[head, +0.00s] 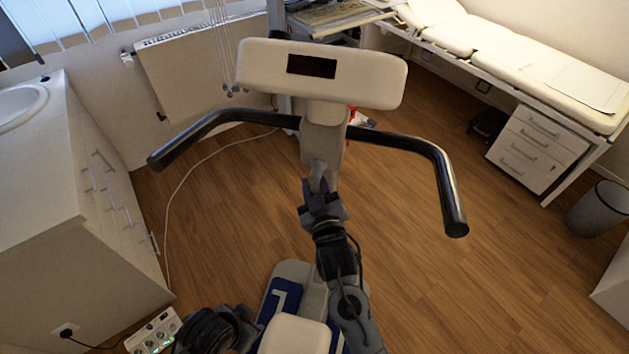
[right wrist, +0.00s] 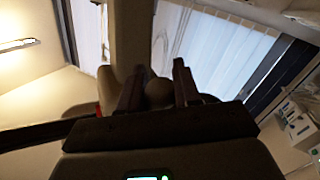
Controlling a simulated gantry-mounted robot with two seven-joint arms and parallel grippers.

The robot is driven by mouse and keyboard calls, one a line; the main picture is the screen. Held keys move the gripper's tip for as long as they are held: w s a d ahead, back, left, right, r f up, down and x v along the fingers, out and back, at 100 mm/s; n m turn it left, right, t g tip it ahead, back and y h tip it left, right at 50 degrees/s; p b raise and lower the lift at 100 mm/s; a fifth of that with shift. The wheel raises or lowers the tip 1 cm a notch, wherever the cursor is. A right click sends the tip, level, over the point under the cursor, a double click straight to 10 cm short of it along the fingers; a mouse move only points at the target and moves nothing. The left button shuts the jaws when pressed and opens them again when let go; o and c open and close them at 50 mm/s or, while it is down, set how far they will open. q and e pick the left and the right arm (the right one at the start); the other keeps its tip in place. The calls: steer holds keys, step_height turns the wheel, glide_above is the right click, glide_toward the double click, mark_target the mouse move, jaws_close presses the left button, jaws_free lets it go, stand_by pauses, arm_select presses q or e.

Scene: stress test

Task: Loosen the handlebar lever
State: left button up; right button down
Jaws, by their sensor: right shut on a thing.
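The exercise bike's black handlebar (head: 440,170) spreads to both sides below its white console (head: 375,85) in the head view. A grey lever (head: 318,172) hangs from the front of the post, below the bar's middle. My right gripper (head: 318,192) is at the lever, with its arm coming up from the bottom. In the right wrist view, its two dark fingers (right wrist: 159,88) are on either side of the lever's rounded end (right wrist: 158,93), shut on it. Part of my left arm shows at the bottom left. Its fingers are not visible.
A white cabinet with a sink (head: 45,200) stands at the left, and a radiator (head: 190,80) behind. An examination bed (head: 500,50) with drawers (head: 537,150) is at the right, near a bin (head: 598,210). The wooden floor (head: 400,260) right of the bike is clear.

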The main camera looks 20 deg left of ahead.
steer(key=shift+w+d+r+n+g+h+p, duration=0.1)
steer(key=shift+d+r+n+g+h+p, duration=0.2)
steer(key=shift+n+p, duration=1.15)
steer(key=shift+s+d+r+n+g+h+p, duration=0.1)
steer(key=shift+d+n+g+h+p, duration=0.35)
steer(key=shift+p, duration=2.05)
steer(key=shift+w+d+r+n+g+h+p, duration=0.15)
steer(key=shift+d+n+h+p, duration=0.45)
steer(key=shift+p, duration=1.4)
steer(key=shift+a+y, duration=0.15)
steer(key=shift+y, duration=0.1)
steer(key=c, duration=1.2)
jaws_free()
steer(key=o, duration=0.4)
steer(key=shift+a, duration=0.1)
steer(key=shift+c, duration=0.2)
